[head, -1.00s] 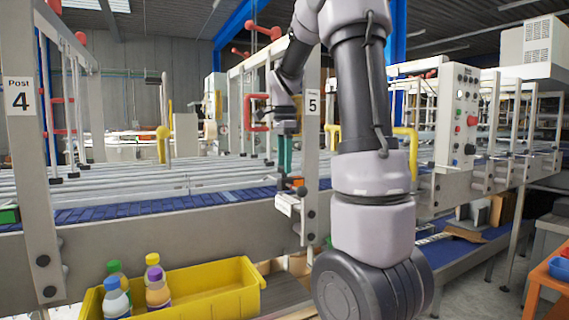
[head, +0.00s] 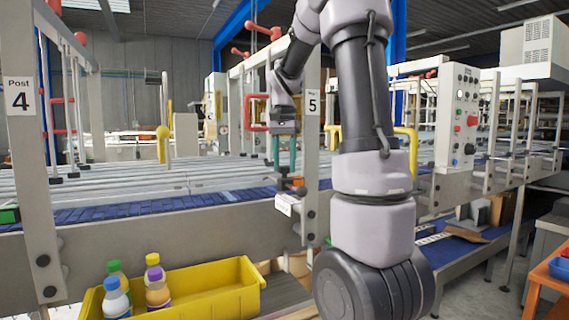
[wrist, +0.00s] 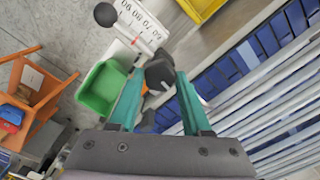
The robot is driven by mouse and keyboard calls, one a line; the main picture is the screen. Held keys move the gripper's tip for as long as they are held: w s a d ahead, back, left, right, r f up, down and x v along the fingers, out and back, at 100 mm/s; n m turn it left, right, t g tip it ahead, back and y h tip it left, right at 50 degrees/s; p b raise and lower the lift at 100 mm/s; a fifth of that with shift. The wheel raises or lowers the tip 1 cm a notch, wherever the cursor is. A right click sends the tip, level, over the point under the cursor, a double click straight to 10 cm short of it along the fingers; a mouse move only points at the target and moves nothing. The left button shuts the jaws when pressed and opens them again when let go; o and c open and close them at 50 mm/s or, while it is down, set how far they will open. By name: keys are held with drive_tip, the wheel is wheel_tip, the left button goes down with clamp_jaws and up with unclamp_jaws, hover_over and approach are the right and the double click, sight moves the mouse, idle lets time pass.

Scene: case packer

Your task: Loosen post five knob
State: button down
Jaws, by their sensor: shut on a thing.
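My gripper (head: 284,172) points down at the post five upright (head: 312,150), which carries a "5" label. Its two teal fingers also show in the wrist view (wrist: 160,80), shut on a black knob (wrist: 158,73). In the head view the fingers reach down to a dark clamp area beside the post, and the knob itself is hard to make out. The scale plate also shows in the head view (head: 287,204).
Post 4 (head: 20,130) stands at the left. A yellow bin (head: 215,290) with several bottles sits below the conveyor rail. Guide rails and a blue belt (head: 110,210) run behind. A control panel (head: 462,125) is at right. A green bin (wrist: 100,88) shows in the wrist view.

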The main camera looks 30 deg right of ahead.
drive_tip(key=shift+n, duration=0.3)
drive_tip(key=shift+c, duration=1.8)
unclamp_jaws()
wheel_tip(320, 180, up, 11)
drive_tip(key=s+a+f+n+t+y, duration=0.1)
drive_tip(key=s+a+f+n+t, duration=0.1)
drive_tip(key=s+a, duration=0.4)
drive_tip(key=s+a+f+n+t+y, duration=0.1)
drive_tip(key=s+a+f+n+t, duration=0.2)
drive_tip(key=s, duration=1)
wheel_tip(320, 180, down, 3)
drive_tip(key=a+t, duration=0.2)
drive_tip(key=shift+a, duration=0.35)
